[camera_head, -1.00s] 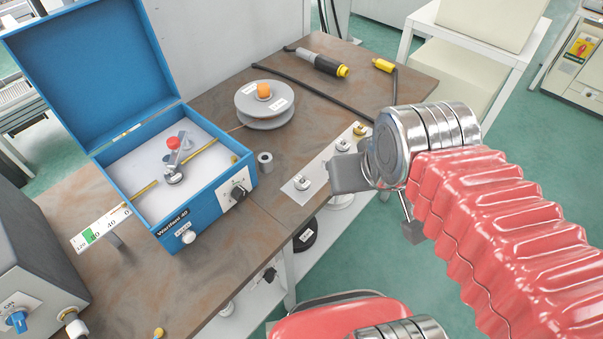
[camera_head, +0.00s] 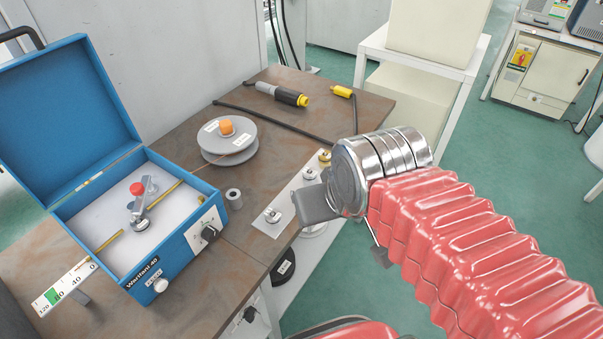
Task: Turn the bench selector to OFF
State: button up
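I cannot tell for sure which knob is the bench selector. Another black knob (camera_head: 208,232) is on a white plate on the blue box (camera_head: 172,262). Its marks are too small to read. My gripper (camera_head: 348,230) hangs in front of the bench's right edge, right of both knobs and touching neither. Its two grey fingers stand apart with nothing seen between them.
The brown bench top (camera_head: 200,300) holds a grey reel (camera_head: 229,150), a small metal cylinder (camera_head: 234,199), a yellow-black tool (camera_head: 282,94) and a cable. A plate with metal fittings (camera_head: 272,214) lies near my gripper. Green floor (camera_head: 480,130) is free on the right.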

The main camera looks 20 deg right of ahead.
aim_at(250, 314)
jog(key=u, duration=1.05)
